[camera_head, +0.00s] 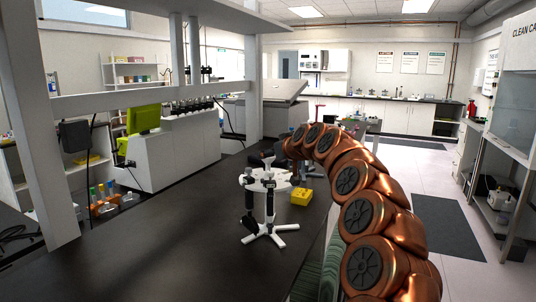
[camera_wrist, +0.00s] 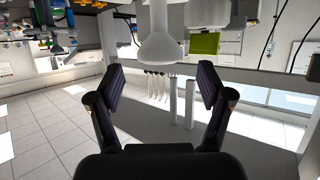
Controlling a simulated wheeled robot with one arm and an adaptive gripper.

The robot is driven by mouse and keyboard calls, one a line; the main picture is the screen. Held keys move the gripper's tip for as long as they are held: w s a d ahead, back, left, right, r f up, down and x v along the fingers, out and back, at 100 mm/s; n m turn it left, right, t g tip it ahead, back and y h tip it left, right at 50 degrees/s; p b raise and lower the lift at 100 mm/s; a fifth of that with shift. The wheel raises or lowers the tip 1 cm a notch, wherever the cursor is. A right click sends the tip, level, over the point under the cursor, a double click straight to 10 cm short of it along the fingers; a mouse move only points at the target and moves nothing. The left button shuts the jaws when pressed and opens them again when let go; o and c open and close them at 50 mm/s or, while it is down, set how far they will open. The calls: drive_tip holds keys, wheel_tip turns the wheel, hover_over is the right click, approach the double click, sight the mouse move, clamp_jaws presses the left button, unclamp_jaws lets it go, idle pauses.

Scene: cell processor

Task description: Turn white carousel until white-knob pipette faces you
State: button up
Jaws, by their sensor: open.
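The white carousel (camera_head: 284,184) stands upright on the dark bench, on a star-shaped white base (camera_head: 271,234). Several pipettes hang around its round top, among them a dark one (camera_head: 249,197) at the left. Their knobs are too small to tell which is white.
A yellow box (camera_head: 301,198) sits on the bench right of the carousel. The dark bench (camera_head: 170,240) is clear at the front left. A grey upright post (camera_head: 50,130) and shelf stand at the left. The wrist view appears upside down, with a white bell-shaped thing (camera_wrist: 158,45) ahead.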

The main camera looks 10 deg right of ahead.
drive_tip(key=shift+p+x, duration=0.45)
drive_tip(key=shift+x, duration=1.4)
clamp_jaws()
